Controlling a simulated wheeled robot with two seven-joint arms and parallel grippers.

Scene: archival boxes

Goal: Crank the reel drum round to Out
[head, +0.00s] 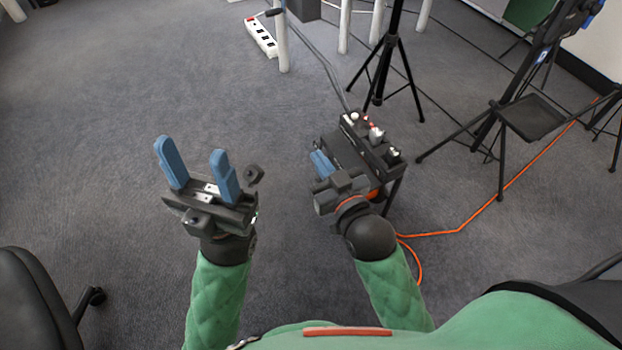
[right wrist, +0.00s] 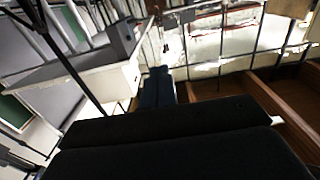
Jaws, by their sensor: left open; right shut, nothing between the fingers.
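I cannot make out a reel drum, a crank or an Out mark in either view. My left gripper (head: 190,153) is open and empty, its two blue fingers spread above the carpet in the head view. My right gripper (head: 321,163) is shut and empty. Its blue fingers also show close together in the right wrist view (right wrist: 157,88). Just beyond and right of it in the head view is a dark box-like unit (head: 384,153) with pale knobs and small red lights. My right gripper hides part of this unit, and I cannot tell whether they touch.
An orange cable (head: 484,206) runs over the carpet at right. Black tripod stands (head: 385,68) and a stand with a small shelf (head: 535,117) stand beyond. A white power strip (head: 262,37) lies at the back. A black chair (head: 38,300) is at left. Open carpet lies left of centre.

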